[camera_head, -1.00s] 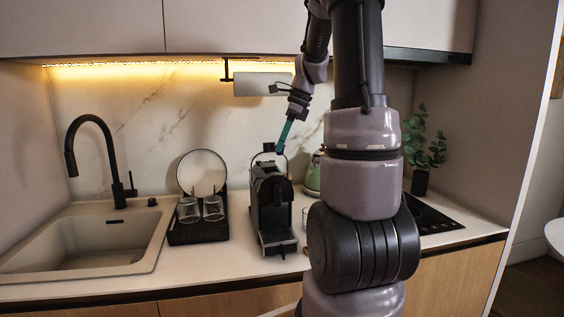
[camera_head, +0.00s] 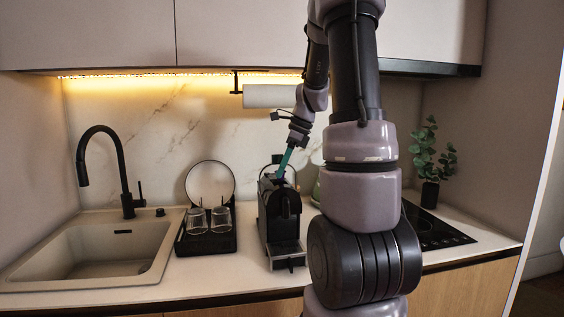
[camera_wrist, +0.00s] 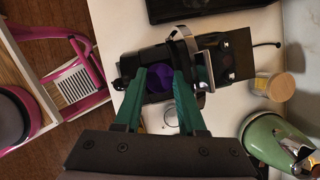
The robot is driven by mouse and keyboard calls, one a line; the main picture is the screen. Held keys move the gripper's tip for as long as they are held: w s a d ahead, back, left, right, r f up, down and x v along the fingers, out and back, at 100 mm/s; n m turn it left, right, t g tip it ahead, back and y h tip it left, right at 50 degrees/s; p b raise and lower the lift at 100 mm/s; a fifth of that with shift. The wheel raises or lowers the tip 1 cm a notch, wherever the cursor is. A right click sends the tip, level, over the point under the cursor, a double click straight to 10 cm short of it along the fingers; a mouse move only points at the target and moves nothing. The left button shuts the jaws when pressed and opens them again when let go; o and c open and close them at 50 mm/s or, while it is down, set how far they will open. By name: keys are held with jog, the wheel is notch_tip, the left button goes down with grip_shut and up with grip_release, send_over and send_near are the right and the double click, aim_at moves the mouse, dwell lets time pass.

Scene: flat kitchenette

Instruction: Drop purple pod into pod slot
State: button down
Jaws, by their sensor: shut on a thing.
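The purple pod (camera_wrist: 159,80) shows between the green fingertips of my gripper (camera_wrist: 160,82) in the wrist view. My gripper is shut on it. In the head view my gripper (camera_head: 281,172) points down at the top of the black coffee machine (camera_head: 280,212), near its raised lever. In the wrist view the coffee machine (camera_wrist: 222,58) lies under and beyond the fingertips, with its metal lever (camera_wrist: 186,42) just past the pod. The pod slot is hidden by the pod and fingers, so I cannot tell if the pod touches it.
A black rack (camera_head: 207,243) with two glasses and a round plate stands left of the machine, beside the sink (camera_head: 90,254). A green kettle (camera_wrist: 272,140) and a lidded jar (camera_wrist: 281,87) stand near the machine. A plant (camera_head: 430,160) is at the right.

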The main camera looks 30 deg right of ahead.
jog(key=shift+f, duration=0.25)
jog(key=shift+c, duration=2)
grip_release()
jog(key=shift+r, duration=3.5)
